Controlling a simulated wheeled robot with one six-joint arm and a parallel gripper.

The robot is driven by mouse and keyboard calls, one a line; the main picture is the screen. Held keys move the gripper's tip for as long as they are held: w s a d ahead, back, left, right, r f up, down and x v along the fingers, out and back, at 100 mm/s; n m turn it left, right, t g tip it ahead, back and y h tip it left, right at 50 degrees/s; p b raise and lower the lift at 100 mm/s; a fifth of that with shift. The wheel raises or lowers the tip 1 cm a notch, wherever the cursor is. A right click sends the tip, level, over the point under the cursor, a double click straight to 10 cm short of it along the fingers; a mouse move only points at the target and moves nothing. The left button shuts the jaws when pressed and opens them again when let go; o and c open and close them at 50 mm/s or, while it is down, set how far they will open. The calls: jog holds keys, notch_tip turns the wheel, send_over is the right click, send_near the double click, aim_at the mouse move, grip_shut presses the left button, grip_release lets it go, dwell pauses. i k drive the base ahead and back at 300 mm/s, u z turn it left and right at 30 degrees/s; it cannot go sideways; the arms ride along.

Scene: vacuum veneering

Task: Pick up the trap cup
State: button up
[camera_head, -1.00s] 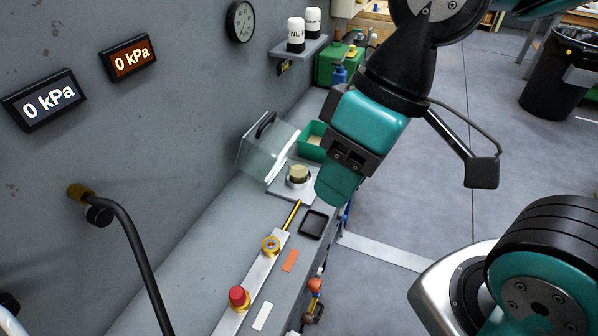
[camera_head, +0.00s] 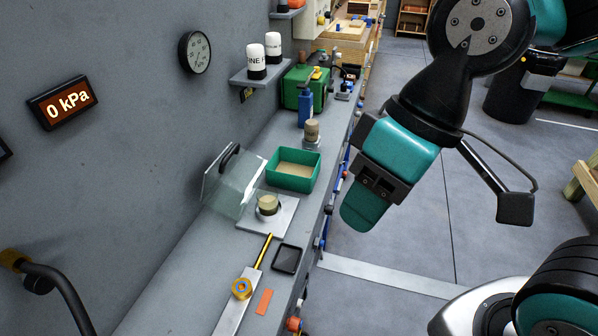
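A small round cup (camera_head: 267,206) with a pale yellowish top, which looks like the trap cup, stands upright on a light square plate (camera_head: 281,220) on the bench. A clear tilted cover (camera_head: 236,183) stands just left of it, near the wall. My gripper (camera_head: 364,207) hangs to the right of the cup in the picture, apart from it, with its teal end pointing down. Its fingers are seen from the side and overlap, so the gap between them is hidden. I see nothing held in it.
Behind the cup are a green tray (camera_head: 315,172), a small jar (camera_head: 312,131), a blue bottle (camera_head: 305,108) and a green box (camera_head: 291,88). In front lie a yellow rod (camera_head: 264,251), a black square dish (camera_head: 287,259) and an orange strip (camera_head: 264,301). The floor right of the bench is mostly open.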

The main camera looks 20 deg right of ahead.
aim_at(267, 198)
jog(key=k, duration=1.25)
jog(key=z, duration=0.65)
jog(key=i, duration=1.3)
jog(key=u, duration=0.8)
jog(key=i, duration=0.5)
jog(key=u, duration=0.55)
